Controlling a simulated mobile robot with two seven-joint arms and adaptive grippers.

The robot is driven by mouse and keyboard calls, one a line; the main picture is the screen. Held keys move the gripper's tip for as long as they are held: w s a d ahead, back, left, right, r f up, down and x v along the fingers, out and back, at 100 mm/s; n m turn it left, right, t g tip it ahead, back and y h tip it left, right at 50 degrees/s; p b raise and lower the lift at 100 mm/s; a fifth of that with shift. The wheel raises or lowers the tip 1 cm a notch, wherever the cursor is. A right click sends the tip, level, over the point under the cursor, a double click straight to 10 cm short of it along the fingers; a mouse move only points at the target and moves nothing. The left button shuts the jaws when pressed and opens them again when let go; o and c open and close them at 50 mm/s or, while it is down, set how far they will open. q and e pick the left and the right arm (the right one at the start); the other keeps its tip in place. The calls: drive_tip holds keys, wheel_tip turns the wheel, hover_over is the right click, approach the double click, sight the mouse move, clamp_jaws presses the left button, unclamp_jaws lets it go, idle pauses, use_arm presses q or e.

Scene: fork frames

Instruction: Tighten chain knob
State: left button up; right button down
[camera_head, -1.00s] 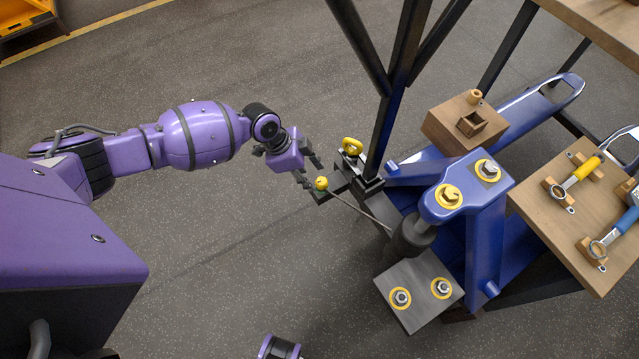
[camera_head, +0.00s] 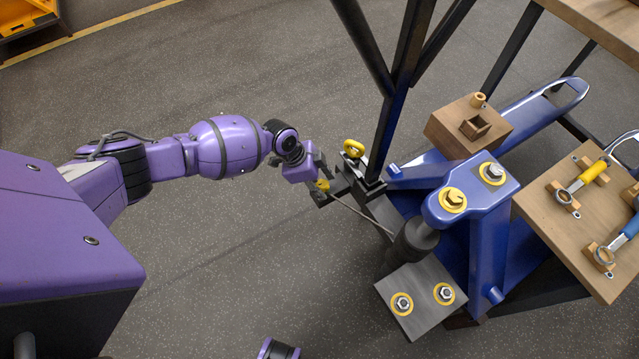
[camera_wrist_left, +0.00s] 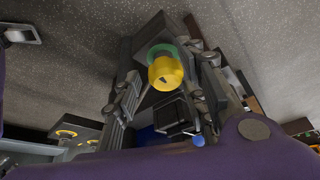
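A yellow ball-like knob (camera_head: 322,185) sits at the free end of a thin grey rod that runs to the blue pallet-jack body. My left gripper (camera_head: 325,187) is at this knob in the head view and partly hides it. In the left wrist view a yellow knob (camera_wrist_left: 166,76), with a green ring behind it, lies between the spread fingers of my left gripper (camera_wrist_left: 168,90), with gaps beside it. A second yellow knob (camera_head: 353,148), loop-shaped, stands beyond the gripper near the black post.
The blue pallet jack (camera_head: 487,220) carries yellow-ringed bolts. A grey plate (camera_head: 422,322) with two bolts is in front. A wooden block (camera_head: 455,130) stands behind, and a wooden board (camera_head: 545,222) with wrenches is at right. Black posts (camera_head: 398,100) rise close beyond the gripper. Floor at left is open.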

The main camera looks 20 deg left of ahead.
use_arm(q)
clamp_jaws()
drive_tip(key=shift+s+d+n+p, duration=0.1)
drive_tip(key=shift+s+n+p, duration=0.05)
drive_tip(key=shift+n+p, duration=0.25)
drive_tip(key=shift+f, duration=0.1)
drive_tip(key=shift+o, duration=0.5)
unclamp_jaws()
drive_tip(key=shift+s, duration=0.1)
drive_tip(key=shift+a+r, duration=0.2)
drive_tip(key=shift+r, duration=0.1)
drive_tip(key=v, duration=1.1)
drive_tip(key=shift+s+r, duration=0.15)
drive_tip(key=shift+r, duration=0.05)
